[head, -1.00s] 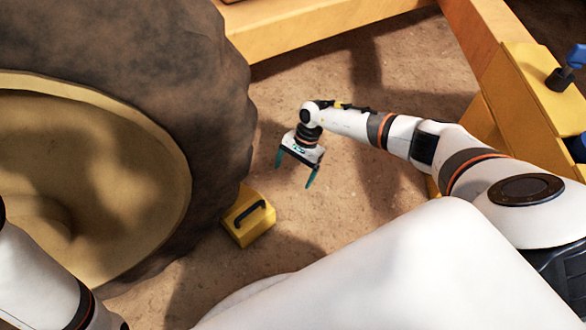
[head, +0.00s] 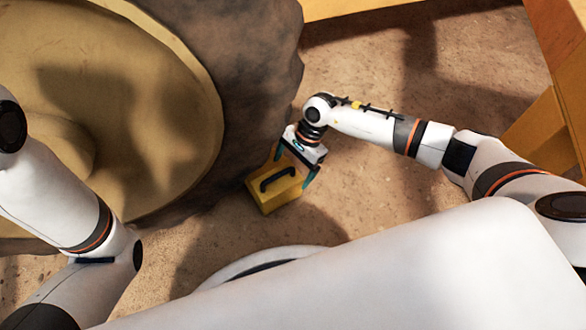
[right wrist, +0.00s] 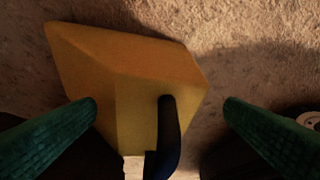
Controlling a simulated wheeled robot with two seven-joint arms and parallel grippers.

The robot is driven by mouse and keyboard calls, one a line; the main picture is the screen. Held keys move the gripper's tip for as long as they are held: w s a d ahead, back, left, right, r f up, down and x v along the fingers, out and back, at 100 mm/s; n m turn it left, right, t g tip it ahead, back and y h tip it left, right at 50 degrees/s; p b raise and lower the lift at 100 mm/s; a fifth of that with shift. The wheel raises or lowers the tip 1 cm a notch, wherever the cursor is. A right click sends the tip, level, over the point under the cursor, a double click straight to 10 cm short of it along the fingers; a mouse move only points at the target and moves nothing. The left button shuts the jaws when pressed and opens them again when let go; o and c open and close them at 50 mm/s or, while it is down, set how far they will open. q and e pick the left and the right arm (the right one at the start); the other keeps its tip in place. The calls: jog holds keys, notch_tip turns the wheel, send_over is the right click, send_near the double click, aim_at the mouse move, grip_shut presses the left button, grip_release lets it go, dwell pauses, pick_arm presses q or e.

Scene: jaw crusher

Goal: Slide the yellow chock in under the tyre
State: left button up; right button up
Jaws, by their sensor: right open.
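The yellow chock (head: 268,200) is on the sandy ground at the lower right edge of the big dark tyre (head: 258,70). Its dark handle (head: 276,180) faces up. Whether it touches the tyre is unclear. My right gripper (head: 291,172) is open, just over the chock, with its teal fingers on either side of it. In the right wrist view, the chock (right wrist: 120,75) and its handle (right wrist: 168,135) show between the open green fingers of the right gripper (right wrist: 161,105), with space beside the handle. My left arm shows at the left, but its gripper is out of view.
A yellow wheel hub (head: 150,80) fills the tyre's middle. Yellow-orange frame beams (head: 345,8) run along the top and the right side (head: 555,120). Bare sandy ground (head: 385,215) lies open to the right of the chock.

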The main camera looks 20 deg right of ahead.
jog(key=shift+a, duration=0.1)
grip_shut()
dwell(0.6)
